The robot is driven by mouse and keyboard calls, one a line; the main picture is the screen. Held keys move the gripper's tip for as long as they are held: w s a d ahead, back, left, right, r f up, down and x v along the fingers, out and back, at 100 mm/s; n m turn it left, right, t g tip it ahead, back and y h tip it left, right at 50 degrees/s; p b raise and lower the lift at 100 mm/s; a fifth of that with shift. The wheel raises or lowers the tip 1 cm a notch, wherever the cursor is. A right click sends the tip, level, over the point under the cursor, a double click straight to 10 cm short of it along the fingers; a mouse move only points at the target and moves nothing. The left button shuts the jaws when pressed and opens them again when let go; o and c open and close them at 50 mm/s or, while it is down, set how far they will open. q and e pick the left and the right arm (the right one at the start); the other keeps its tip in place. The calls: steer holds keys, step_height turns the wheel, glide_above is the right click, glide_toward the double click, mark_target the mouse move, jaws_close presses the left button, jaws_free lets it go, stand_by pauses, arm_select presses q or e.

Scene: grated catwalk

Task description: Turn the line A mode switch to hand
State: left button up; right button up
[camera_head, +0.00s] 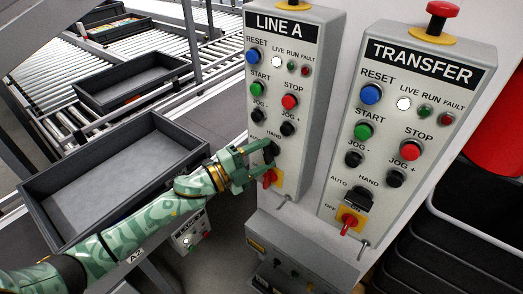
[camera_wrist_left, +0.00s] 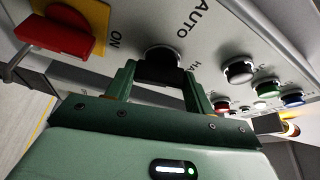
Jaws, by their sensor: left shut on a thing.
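The LINE A panel (camera_head: 312,95) is a light grey upright box with labelled buttons. Its black mode switch (camera_head: 271,149) sits low on the face, between the AUTO and HAND labels. My left gripper (camera_head: 257,160) reaches it from the left and is shut on the switch. In the left wrist view the black switch (camera_wrist_left: 163,62) stands between the two green fingers of the gripper (camera_wrist_left: 160,82), with AUTO and part of HAND readable beside it. The fingers hide part of the switch, so I cannot tell which label it points to. My right gripper is not in view.
The LINE A red isolator handle (camera_head: 269,178) on its yellow plate sits just below the switch, close to my fingers. Black jog knobs (camera_head: 287,129) are just above. The TRANSFER panel (camera_head: 408,130) stands to the right. A grey tray (camera_head: 115,175) lies left, beneath my arm.

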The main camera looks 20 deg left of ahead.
arm_select(q)
steer(key=shift+m+g+y+p, duration=0.3)
steer(key=shift+m+g+p, duration=0.2)
steer(key=shift+m+p, duration=0.75)
steer(key=shift+m, duration=0.25)
steer(key=o, duration=1)
steer(key=b+v, duration=0.1)
steer(key=v, duration=1.5)
steer(key=shift+s+r, duration=0.1)
steer(key=shift+s, duration=0.1)
